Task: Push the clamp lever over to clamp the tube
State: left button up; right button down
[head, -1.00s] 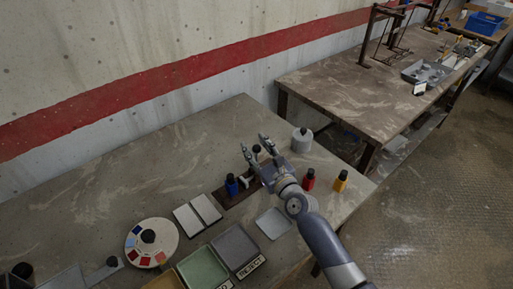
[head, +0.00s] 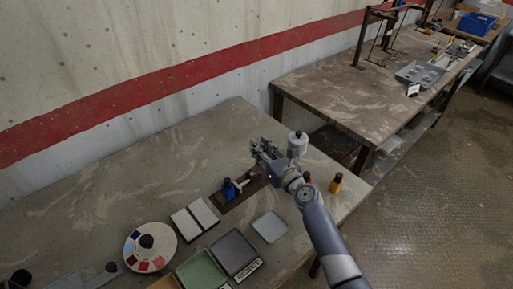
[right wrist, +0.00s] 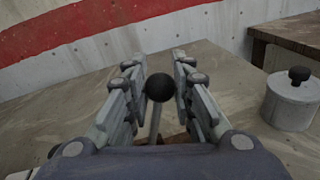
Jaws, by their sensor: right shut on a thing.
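The clamp sits on a dark brown base plate (head: 232,203) on the near table. A blue-capped tube (head: 229,188) stands upright at its left end, with a small pale clamp part (head: 242,184) beside it. In the right wrist view the lever's black ball knob (right wrist: 160,87) sits on a thin rod (right wrist: 155,122) between the fingers. My right gripper (head: 259,147) is shut on the lever at its knob; its fingers (right wrist: 163,75) stand on both sides. In the head view the gripper hides the knob and the plate's right end. My left gripper is out of view.
White tiles (head: 195,219), trays (head: 235,252) and a round palette (head: 130,246) lie left and front.

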jog(key=shift+w+d+f+m+g+p, duration=0.2)
jog(key=shift+w+d+f+m+p, duration=0.2)
jog(key=shift+m, duration=0.25)
jog(key=shift+w+d+f+m+g+p, duration=0.2)
jog(key=shift+w+d+f+m+p, duration=0.15)
jog(key=shift+d+m, duration=0.25)
jog(key=shift+s, duration=0.1)
jog(key=c, duration=1.3)
grip_release()
jog(key=shift+c, duration=0.2)
jog(key=shift+r, duration=0.1)
jog(key=shift+s, duration=0.1)
jog(key=v, duration=1.2)
jog(key=shift+d, duration=0.1)
jog(key=shift+c, duration=0.3)
